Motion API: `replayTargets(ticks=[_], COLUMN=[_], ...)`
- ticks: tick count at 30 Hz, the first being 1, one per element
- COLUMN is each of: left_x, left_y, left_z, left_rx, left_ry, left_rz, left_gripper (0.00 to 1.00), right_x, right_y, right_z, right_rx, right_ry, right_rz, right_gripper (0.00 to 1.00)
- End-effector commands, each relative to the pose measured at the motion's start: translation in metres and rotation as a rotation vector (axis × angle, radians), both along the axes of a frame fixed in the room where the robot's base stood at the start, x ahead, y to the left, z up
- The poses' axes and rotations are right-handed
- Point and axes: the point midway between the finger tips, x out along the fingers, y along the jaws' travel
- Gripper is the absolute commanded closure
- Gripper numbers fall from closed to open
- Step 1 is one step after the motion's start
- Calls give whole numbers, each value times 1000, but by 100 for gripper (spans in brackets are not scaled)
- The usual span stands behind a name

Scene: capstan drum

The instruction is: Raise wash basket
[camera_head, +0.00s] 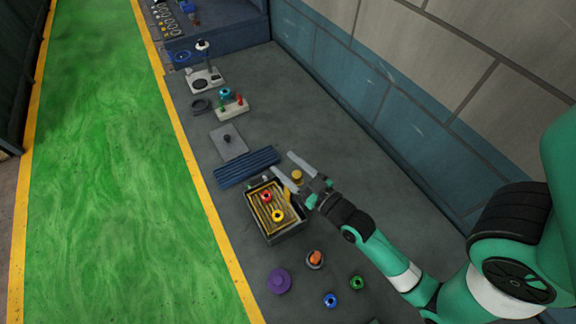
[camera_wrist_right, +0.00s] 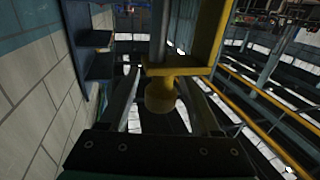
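The wash basket (camera_head: 258,200) is yellow and slatted, and sits in a dark open tank (camera_head: 284,238). A red ring (camera_head: 267,197) and a yellow ring (camera_head: 278,215) lie in it. A yellow knob (camera_head: 297,175) shows at its upper right. My right gripper (camera_head: 282,163) is open, with its fingers on either side of this knob. In the right wrist view, the knob (camera_wrist_right: 160,96) hangs from a yellow frame (camera_wrist_right: 212,40) between the spread fingers (camera_wrist_right: 160,82), with a gap on both sides. My left gripper is out of view.
A blue ribbed block (camera_head: 247,167) lies just behind the tank. A purple disc (camera_head: 279,281), a blue ring (camera_head: 330,300), a green ring (camera_head: 357,282) and an orange piece in a dish (camera_head: 315,259) lie in front. The tiled wall (camera_head: 400,110) bounds the bench's right side.

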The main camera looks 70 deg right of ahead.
Motion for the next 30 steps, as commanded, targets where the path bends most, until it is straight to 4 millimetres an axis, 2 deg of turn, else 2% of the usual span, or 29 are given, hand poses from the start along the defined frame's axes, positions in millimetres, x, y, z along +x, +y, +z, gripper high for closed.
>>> replayTargets(ticks=[7,11,14,17,21,23,30], left_x=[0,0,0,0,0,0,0], left_y=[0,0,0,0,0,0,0], left_z=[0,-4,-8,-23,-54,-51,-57], left_rx=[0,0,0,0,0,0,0], left_ry=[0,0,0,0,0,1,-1], left_rz=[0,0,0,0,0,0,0], left_gripper=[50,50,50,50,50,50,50], right_x=[-1,-9,-25,-48,-81,-87,-103], right_y=[0,4,12,22,37,40,47], right_z=[-3,-5,-6,-11,-14,-7,-4], right_rx=[3,4,5,5,5,6,4], right_ry=[5,7,8,9,6,7,5], right_rz=[0,0,-1,-2,-2,-2,-1], right_gripper=[36,36,36,36,36,36,36])
